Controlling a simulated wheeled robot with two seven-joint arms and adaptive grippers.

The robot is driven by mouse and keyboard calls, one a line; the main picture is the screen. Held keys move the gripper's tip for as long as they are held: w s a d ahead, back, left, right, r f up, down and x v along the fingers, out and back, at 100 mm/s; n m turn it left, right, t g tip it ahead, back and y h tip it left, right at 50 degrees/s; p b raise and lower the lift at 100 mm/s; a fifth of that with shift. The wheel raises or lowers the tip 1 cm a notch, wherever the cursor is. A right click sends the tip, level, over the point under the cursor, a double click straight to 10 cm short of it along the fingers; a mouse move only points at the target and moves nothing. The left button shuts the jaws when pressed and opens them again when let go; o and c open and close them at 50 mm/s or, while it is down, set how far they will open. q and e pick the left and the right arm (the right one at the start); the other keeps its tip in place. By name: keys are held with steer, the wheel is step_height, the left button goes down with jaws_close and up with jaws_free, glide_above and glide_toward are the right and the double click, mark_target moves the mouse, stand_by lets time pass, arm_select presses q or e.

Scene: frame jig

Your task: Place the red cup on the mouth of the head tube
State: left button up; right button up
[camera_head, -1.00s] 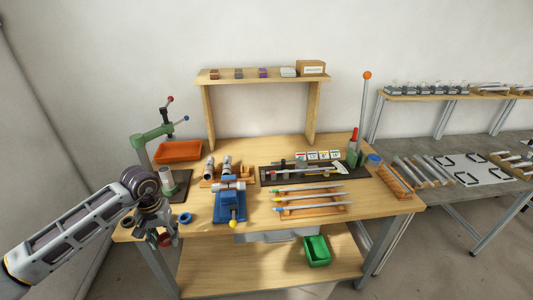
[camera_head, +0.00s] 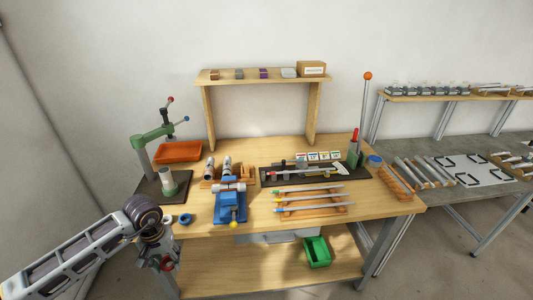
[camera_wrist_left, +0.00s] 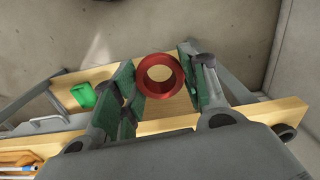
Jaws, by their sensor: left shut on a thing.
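The red cup (camera_wrist_left: 143,84), a ring with an open middle, sits between the fingers of my left gripper (camera_wrist_left: 157,84) in the left wrist view. That gripper is shut on it. In the head view the left gripper (camera_head: 158,262) hangs at the table's front left corner, and a little of the red cup (camera_head: 167,264) shows beside it. A pale grey tube, which looks like the head tube (camera_head: 166,183), stands upright on the dark base of the green press, behind and above the gripper in the picture. The cup is apart from it. My right gripper is not in view.
The green press (camera_head: 152,135) rises at the table's left. A blue ring (camera_head: 185,219) and a pale ring lie near the front left edge. A blue vise (camera_head: 229,207), an orange tray (camera_head: 178,151) and a rack of rods are nearby. A green bin (camera_head: 317,251) is on the lower shelf.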

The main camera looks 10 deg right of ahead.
mark_target(168, 261)
arm_select(q)
steer(key=shift+w+r+p, duration=0.15)
steer(key=shift+r+p, duration=0.8)
steer(key=shift+r, duration=0.4)
steer(key=shift+r+p, duration=1.6)
steer(key=shift+r, duration=0.15)
steer(key=shift+r+p, duration=0.35)
steer(key=shift+r, duration=0.05)
